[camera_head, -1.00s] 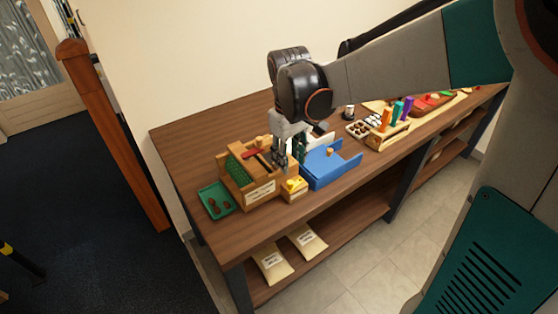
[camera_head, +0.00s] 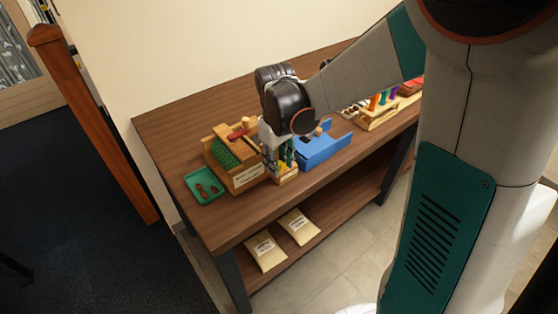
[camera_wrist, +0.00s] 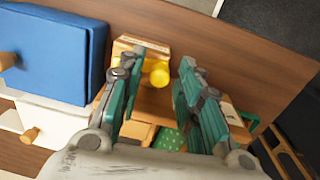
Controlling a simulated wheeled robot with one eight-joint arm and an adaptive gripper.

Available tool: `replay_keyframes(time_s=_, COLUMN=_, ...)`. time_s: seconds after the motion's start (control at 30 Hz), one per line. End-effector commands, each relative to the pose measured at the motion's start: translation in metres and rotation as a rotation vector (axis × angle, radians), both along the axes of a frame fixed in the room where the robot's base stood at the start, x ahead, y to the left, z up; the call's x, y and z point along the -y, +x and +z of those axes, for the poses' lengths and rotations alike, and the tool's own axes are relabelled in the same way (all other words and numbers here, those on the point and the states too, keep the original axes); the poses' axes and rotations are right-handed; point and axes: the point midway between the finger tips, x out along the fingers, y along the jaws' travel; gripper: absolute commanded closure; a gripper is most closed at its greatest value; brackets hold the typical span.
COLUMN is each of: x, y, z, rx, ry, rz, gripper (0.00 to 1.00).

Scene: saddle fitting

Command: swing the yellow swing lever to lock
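The yellow swing lever (camera_wrist: 159,74) shows in the wrist view as a round yellow piece on a small wooden block (camera_wrist: 128,43). My gripper (camera_wrist: 163,73) is open, with its two green-grey fingers on either side of the yellow piece. I cannot tell whether either finger touches it. In the head view my gripper (camera_head: 281,163) points down at the front of the table, over the small wooden block (camera_head: 287,177). The fingers hide most of the lever there.
A blue box (camera_head: 322,150) stands close on the right. Bare tabletop (camera_head: 175,135) lies behind the wooden box. Two pouches (camera_head: 265,252) lie on the lower shelf.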

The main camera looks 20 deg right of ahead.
Motion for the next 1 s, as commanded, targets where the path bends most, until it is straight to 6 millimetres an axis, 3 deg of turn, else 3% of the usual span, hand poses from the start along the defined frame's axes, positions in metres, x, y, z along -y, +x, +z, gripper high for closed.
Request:
replay_keyframes(time_s=0.03, x=0.0000, y=0.0000, z=0.0000, rx=0.000, ry=0.000, rz=0.000, gripper=0.85)
replay_keyframes(time_s=0.1, x=0.0000, y=0.0000, z=0.0000, rx=0.000, ry=0.000, rz=0.000, gripper=1.00)
replay_keyframes(time_s=0.8, x=-0.0026, y=0.0050, z=0.0000, rx=0.000, ry=0.000, rz=-0.113, gripper=1.00)
replay_keyframes(time_s=0.83, x=-0.0026, y=0.0050, z=0.0000, rx=0.000, ry=0.000, rz=-0.113, gripper=0.80)
replay_keyframes(time_s=0.9, x=-0.0025, y=0.0049, z=0.0000, rx=0.000, ry=0.000, rz=-0.113, gripper=0.64)
replay_keyframes(time_s=1.0, x=-0.0025, y=0.0049, z=0.0001, rx=0.000, ry=0.000, rz=-0.113, gripper=0.63)
